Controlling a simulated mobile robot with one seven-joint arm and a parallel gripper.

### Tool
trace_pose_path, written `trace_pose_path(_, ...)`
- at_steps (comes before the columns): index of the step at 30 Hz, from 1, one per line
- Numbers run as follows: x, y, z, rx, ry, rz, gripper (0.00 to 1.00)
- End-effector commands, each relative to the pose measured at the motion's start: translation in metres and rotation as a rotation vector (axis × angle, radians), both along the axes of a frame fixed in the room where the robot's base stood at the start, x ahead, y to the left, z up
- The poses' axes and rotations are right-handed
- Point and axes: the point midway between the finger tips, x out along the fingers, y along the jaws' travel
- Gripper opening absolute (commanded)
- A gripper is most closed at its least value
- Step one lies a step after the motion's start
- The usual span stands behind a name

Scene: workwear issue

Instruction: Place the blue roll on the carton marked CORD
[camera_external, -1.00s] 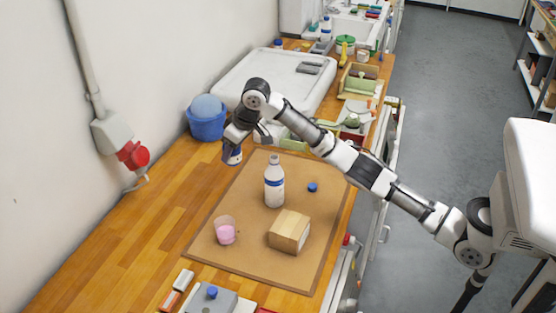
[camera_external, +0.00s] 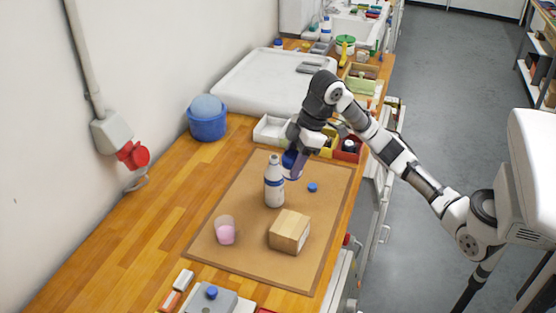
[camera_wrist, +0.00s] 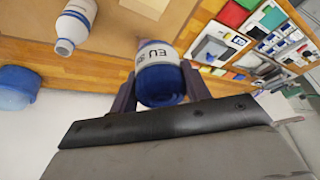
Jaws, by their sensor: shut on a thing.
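My gripper (camera_external: 296,160) is shut on the blue roll (camera_external: 290,163), held above the far part of the brown mat, behind the bottle. In the wrist view the blue roll (camera_wrist: 162,84) sits between both fingers, with a white label band reading "EU". A tan cardboard carton (camera_external: 288,231) stands on the near right of the mat, apart from the roll, its top bare. A pale label shows on its right side, too small to read. Part of a pale box, seemingly the carton, shows at the wrist view's top edge (camera_wrist: 146,7).
A white bottle with a blue band (camera_external: 274,186) stands upright between gripper and carton. A pink-filled cup (camera_external: 226,231) and a small blue cap (camera_external: 312,187) are on the mat (camera_external: 245,250). Open bins (camera_external: 347,148) stand behind; a blue bucket (camera_external: 207,124) is at left.

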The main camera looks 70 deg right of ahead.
Motion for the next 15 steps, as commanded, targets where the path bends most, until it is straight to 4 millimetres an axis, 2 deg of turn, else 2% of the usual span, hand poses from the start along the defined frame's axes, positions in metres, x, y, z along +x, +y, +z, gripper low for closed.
trace_pose_path(3, 0.000, 0.000, -0.031, 0.004, 0.004, 0.002, 0.24)
trace_pose_path(15, 0.000, 0.000, -0.120, 0.004, 0.003, -0.002, 0.24)
